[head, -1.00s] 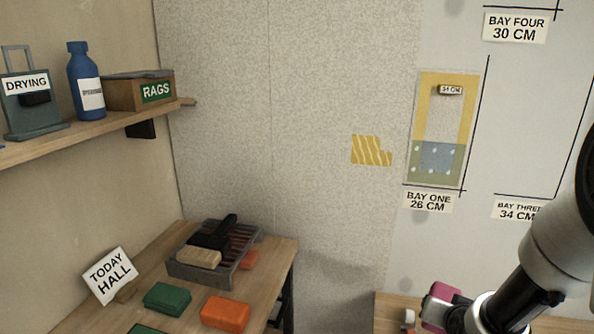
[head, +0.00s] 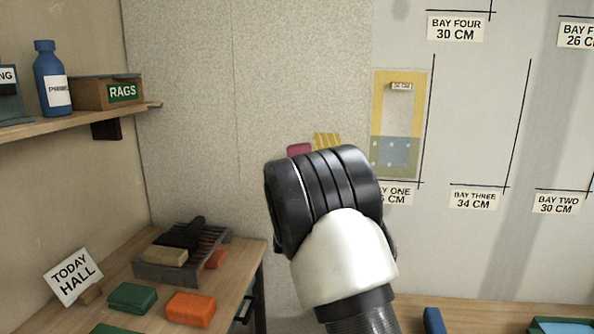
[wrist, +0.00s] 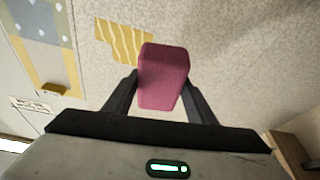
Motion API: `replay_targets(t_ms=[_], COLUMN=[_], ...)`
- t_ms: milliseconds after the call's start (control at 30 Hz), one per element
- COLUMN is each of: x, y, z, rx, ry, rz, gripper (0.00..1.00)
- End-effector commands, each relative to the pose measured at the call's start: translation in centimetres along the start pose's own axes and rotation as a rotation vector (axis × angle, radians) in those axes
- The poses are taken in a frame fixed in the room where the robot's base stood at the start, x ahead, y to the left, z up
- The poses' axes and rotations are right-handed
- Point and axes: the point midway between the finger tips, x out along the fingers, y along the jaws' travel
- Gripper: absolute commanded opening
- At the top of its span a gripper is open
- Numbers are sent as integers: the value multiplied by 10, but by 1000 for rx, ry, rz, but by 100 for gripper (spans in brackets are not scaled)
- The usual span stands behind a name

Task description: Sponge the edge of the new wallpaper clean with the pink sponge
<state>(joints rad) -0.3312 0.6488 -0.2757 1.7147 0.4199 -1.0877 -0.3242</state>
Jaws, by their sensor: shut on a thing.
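The pink sponge (wrist: 164,72) is held between the two fingers of my gripper (wrist: 160,88) in the wrist view. In the head view only a bit of the sponge (head: 299,149) shows past my arm, which hides the gripper. A yellow patch with wavy pale stripes (head: 327,140) is on the speckled wall, just right of the sponge; it also shows in the wrist view (wrist: 124,40). I cannot tell whether the sponge touches the wall. A yellow and grey-blue wallpaper panel (head: 379,100) hangs above the BAY ONE label, a pale speckled area inside it.
At lower left a table bears a grey rack (head: 148,270), a green block (head: 133,298), an orange block (head: 190,309) and a TODAY HALL sign (head: 73,276). A shelf (head: 125,108) juts out at left. A blue tray (head: 562,326) is at lower right.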

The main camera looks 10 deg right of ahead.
Motion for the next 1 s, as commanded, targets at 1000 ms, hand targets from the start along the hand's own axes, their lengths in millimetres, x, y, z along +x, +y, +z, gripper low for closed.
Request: replay_targets(t_ms=[1000], x=[52], y=[-3], z=[-3], rx=[-21], ry=[72], rz=[27], gripper=[28])
